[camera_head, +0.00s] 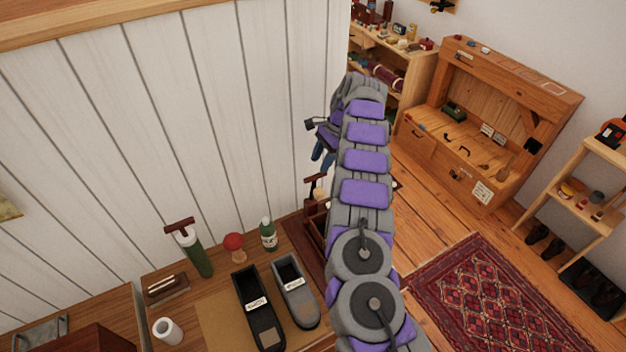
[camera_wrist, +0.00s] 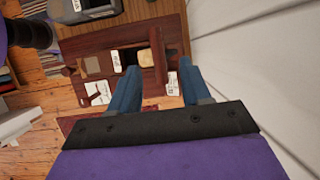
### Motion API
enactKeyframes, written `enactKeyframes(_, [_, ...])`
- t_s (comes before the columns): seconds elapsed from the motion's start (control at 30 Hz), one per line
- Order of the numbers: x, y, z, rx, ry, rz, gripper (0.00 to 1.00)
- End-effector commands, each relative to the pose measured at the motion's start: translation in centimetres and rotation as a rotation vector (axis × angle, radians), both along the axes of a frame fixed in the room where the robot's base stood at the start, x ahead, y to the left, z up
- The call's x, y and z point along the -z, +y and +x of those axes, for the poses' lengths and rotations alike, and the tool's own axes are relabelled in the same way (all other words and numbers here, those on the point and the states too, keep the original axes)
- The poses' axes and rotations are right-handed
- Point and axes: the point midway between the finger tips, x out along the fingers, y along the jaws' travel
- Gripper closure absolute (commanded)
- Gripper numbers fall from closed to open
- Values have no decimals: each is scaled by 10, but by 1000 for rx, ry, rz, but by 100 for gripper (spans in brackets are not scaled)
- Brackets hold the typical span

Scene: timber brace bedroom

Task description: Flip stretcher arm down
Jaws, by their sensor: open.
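My gripper (camera_head: 322,152) is at the end of my arm, above the workbench by the white wall. In the wrist view its two blue fingers (camera_wrist: 160,78) are apart, with nothing held between them. A dark reddish-brown wooden bar (camera_wrist: 157,52), which looks like the stretcher arm, lies beyond the fingertips, between them in the picture. It belongs to a dark wooden stand (camera_wrist: 92,48) with pale labels. In the head view a dark upright piece (camera_head: 313,188) shows below the gripper, partly hidden by my arm. I cannot tell whether bar and fingers touch.
The bench carries a black shoe-shaped tray (camera_head: 262,318), a grey one (camera_head: 294,290), a green bottle (camera_head: 268,236), a red-topped object (camera_head: 233,242) and a dark-green tool (camera_head: 195,252). The white plank wall (camera_head: 150,120) runs close beside the gripper. Open floor (camera_head: 425,190) lies right.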

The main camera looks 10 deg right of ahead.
Motion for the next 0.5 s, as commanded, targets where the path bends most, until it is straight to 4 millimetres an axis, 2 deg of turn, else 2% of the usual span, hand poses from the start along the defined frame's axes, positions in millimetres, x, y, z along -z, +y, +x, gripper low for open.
enactKeyframes(0.3, [45, 19, -6, -2, 4, 1, 52])
enactKeyframes(0.5, [64, 26, -7, 0, 0, -1, 52])
